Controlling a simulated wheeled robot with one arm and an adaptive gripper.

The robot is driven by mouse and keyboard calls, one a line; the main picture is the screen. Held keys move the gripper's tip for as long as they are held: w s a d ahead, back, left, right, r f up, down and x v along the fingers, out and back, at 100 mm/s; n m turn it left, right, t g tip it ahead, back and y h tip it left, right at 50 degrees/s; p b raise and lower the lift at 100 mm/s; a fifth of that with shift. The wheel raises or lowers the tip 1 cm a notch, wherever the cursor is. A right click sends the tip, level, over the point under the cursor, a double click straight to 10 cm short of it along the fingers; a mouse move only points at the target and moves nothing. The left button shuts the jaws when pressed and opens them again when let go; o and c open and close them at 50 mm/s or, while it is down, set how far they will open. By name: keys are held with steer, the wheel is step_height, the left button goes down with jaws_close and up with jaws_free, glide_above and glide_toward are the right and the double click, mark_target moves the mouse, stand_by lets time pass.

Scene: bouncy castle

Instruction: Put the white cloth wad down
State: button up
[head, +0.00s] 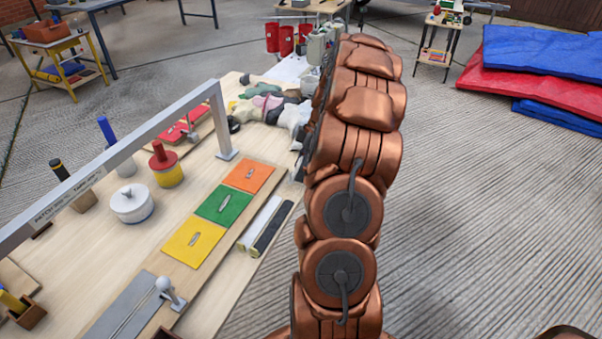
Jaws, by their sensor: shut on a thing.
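My copper-coloured arm reaches away over the right edge of the table, and its links hide what lies behind them. I cannot make out my gripper or its fingers. A heap of crumpled cloths (268,106) in white, green, pink and dark tones lies at the table's far end, left of my arm. A whitish crumpled piece (293,116) shows at the heap's right side, partly behind my arm. I cannot tell whether it is the white cloth wad or whether anything holds it.
The wooden table (120,255) carries a grey metal frame (150,130), yellow (180,250), green (215,212) and orange (238,180) patches, a white round pot (132,205) and a red-topped yellow canister (168,175). Red cups (287,42) stand beyond. Blue and red mats (530,80) lie right; concrete floor between is clear.

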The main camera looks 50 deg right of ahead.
steer(key=shift+f, duration=1.15)
steer(key=shift+f, duration=0.1)
steer(key=o, duration=1)
steer(key=shift+o, duration=0.2)
steer(key=b+v, duration=0.1)
steer(key=v, duration=1.1)
